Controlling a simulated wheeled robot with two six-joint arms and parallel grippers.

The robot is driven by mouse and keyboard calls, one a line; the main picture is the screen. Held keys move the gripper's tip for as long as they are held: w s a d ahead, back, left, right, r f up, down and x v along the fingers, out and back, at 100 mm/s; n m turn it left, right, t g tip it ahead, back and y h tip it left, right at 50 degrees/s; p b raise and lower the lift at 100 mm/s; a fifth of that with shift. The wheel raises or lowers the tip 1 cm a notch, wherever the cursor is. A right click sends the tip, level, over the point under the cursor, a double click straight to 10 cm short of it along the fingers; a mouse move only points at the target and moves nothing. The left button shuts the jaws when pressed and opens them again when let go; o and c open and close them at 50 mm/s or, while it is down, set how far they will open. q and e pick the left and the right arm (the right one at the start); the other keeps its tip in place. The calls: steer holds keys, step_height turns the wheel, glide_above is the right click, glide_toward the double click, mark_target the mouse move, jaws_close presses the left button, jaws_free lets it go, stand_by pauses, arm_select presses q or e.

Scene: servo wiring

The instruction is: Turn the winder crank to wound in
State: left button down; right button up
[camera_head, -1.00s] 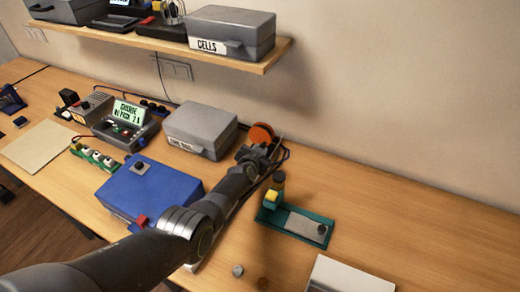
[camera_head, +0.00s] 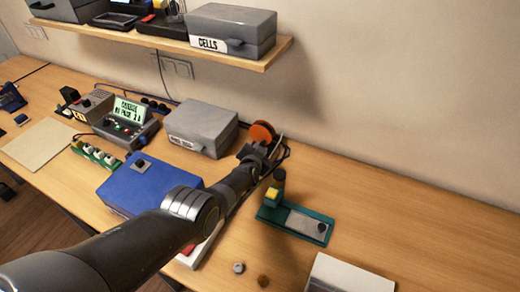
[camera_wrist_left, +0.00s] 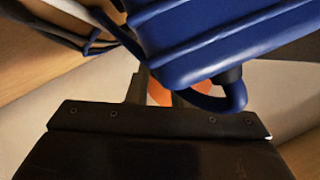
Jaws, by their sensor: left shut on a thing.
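The winder shows as an orange disc (camera_head: 262,131) near the wall, right of the grey case. My left gripper (camera_head: 257,151) is at the near side of the disc, shut on what seems to be the winder crank. The gripper and forearm hide the crank and most of the winder's lower part. In the left wrist view, orange (camera_wrist_left: 160,92) shows between and behind the dark fingers. The crank's exact angle cannot be told. My right gripper is not in view.
A grey case (camera_head: 201,128) and a blue box (camera_head: 145,186) stand left of my arm. A teal fixture (camera_head: 297,225) with a yellow part is close on its right. A shelf (camera_head: 160,42) hangs above.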

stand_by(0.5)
arm_select(q)
steer(key=c, duration=1.3)
jaws_free()
